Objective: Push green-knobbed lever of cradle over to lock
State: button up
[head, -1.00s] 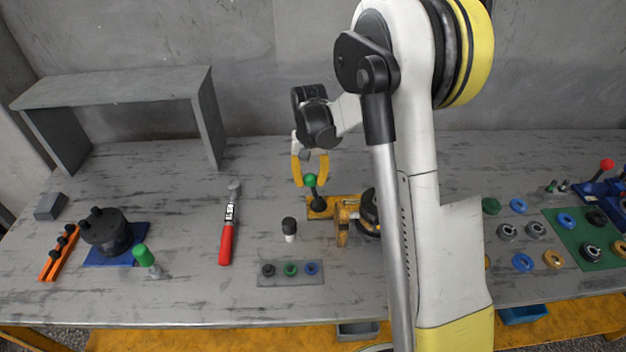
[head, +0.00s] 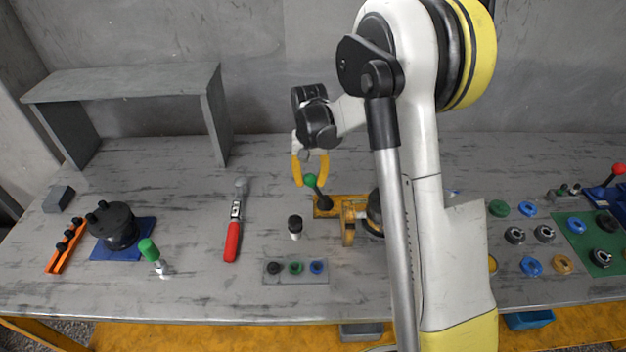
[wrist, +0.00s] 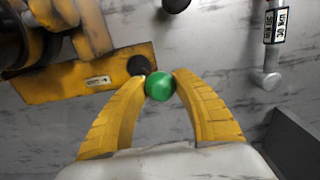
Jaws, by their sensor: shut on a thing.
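The yellow cradle (head: 348,216) stands on the table, partly hidden behind my arm, with a dark part in it. Its lever has a dark shaft (head: 321,197) and a green knob (head: 310,180), and it leans toward the upper left. My gripper (head: 311,172) is at the knob with its yellow fingers pointing down. In the wrist view, the green knob (wrist: 160,86) sits between the two fingertips, which touch its sides. My gripper is shut on the knob. The black lever base (wrist: 139,65) shows beside it at the cradle's end.
A red-handled torque wrench (head: 233,230) lies to the left. A grey shelf (head: 130,84) stands at the back left.

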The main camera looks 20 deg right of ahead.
jog(key=shift+w+a, duration=0.1)
dwell(0.3)
jog(key=shift+w+a+f+b, duration=0.2)
jog(key=shift+a+f+b, duration=0.15)
jog(key=shift+a, duration=0.2)
dwell(0.4)
jog(key=o, duration=0.8)
jog(key=shift+a, duration=0.1)
jog(key=shift+r+p, duration=1.9)
jog(key=shift+r, duration=1.1)
